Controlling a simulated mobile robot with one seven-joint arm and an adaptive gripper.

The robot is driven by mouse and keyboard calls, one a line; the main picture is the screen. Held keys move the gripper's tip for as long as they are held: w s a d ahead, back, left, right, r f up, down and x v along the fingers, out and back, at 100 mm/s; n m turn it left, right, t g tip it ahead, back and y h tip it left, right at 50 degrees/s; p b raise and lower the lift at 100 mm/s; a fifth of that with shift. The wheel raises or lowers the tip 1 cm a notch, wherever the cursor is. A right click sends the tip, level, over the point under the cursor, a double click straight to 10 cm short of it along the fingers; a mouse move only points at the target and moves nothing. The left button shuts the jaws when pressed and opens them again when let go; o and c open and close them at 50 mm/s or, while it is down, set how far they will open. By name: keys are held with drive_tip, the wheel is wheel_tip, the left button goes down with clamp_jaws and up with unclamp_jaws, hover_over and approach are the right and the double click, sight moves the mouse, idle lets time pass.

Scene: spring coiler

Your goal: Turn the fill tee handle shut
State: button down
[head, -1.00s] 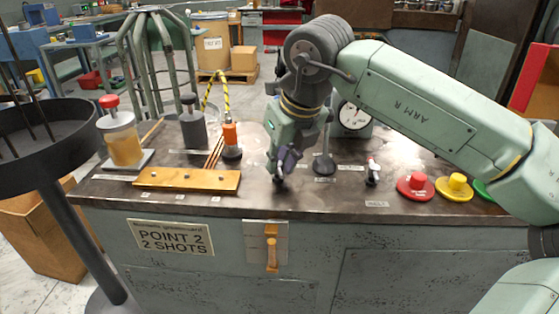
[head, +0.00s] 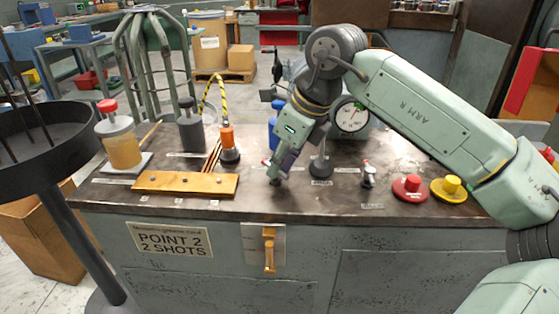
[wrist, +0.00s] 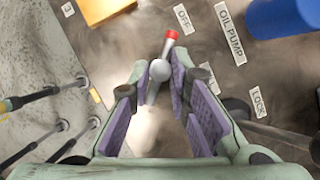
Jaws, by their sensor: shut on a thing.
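My gripper (head: 277,172) is low over the front middle of the bench, tilted. In the wrist view its purple pads are closed around a small grey lever (wrist: 160,70) with a red tip. The lever's tip pokes out past the fingers and also shows in the head view (head: 265,162). Labels reading OFF (wrist: 183,18) and OIL PUMP (wrist: 230,28) lie beside it. The lever's base is partly hidden by the fingers. No label in view reads fill tee. An orange handle (head: 268,250) hangs on the bench's front panel, apart from my gripper.
A yellow block (head: 187,183) lies left of my gripper. A gauge (head: 351,115), a red-tipped valve (head: 367,172), a red button (head: 412,187) and a yellow button (head: 452,188) stand to the right. A blue cylinder (head: 273,125) is close behind.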

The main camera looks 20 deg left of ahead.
drive_tip(key=shift+a, duration=0.1)
drive_tip(key=c, duration=1.4)
unclamp_jaws()
drive_tip(key=shift+c, duration=0.2)
drive_tip(key=v, duration=1.2)
drive_tip(key=shift+s, duration=0.1)
